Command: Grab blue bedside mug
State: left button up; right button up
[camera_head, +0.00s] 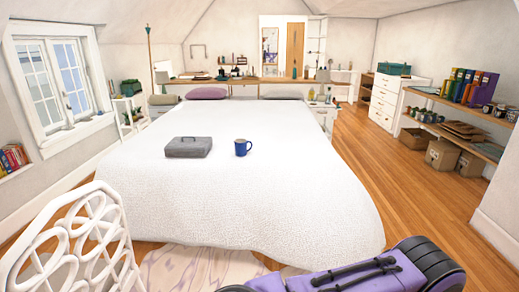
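A blue mug (241,148) stands upright on the white bedspread of the large bed (290,200), near the middle of the picture. Its handle points to the right. A grey, flat, box-like item (189,147) lies on the bed just left of the mug, with a small gap between them. Neither my left nor my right gripper shows in the head view.
A white lattice chair back (85,245) stands at the front left. A purple object with black straps (350,277) lies at the front right. Shelves (455,125) line the right wall. Wooden floor (415,190) is clear right of the bed.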

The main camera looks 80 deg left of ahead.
aim_at(241, 144)
jog(key=u, duration=2.4)
jog(key=i, duration=2.15)
jog(key=u, duration=0.05)
